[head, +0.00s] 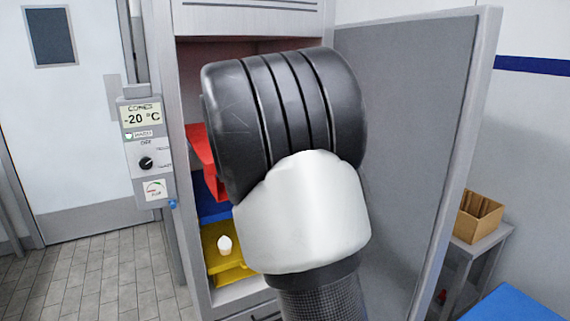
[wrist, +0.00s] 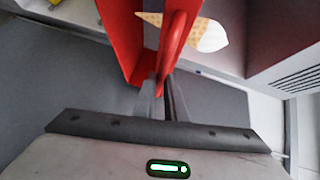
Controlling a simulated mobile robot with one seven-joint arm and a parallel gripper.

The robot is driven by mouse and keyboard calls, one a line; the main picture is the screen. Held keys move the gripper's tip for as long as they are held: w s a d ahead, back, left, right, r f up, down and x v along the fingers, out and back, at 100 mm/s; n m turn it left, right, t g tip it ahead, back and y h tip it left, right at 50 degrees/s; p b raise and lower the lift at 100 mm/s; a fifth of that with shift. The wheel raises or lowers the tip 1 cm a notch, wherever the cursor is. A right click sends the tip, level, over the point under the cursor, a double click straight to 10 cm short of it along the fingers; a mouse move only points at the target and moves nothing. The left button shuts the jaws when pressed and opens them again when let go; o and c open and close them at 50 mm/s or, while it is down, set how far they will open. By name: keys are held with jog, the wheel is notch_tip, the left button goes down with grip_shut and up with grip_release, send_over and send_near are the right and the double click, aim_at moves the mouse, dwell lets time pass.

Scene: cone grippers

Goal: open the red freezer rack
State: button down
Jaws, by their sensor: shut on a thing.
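The red freezer rack (head: 197,143) shows in the head view at the left of my arm, at the upper level of the open freezer; my arm hides most of it. In the wrist view the red rack (wrist: 127,38) fills the top middle, with its red handle (wrist: 174,42) running down to my gripper (wrist: 163,88). My gripper's fingers are shut on the lower end of that handle. An ice cream cone (wrist: 207,34) with a white top lies just to the right of the handle in the picture. My gripper is hidden in the head view.
The freezer door (head: 405,130) stands wide open at the right. Below the red rack are a blue rack (head: 211,209) and a yellow rack (head: 233,277) with a white-topped cone (head: 224,244). A control box (head: 145,150) is on the left.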

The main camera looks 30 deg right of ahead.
jog(key=shift+s, duration=0.6)
jog(key=c, duration=1.8)
grip_release()
jog(key=p+v, duration=0.1)
jog(key=v, duration=1.6)
jog(key=shift+s+p, duration=0.25)
jog(key=shift+p, duration=0.05)
jog(key=shift+a, duration=0.1)
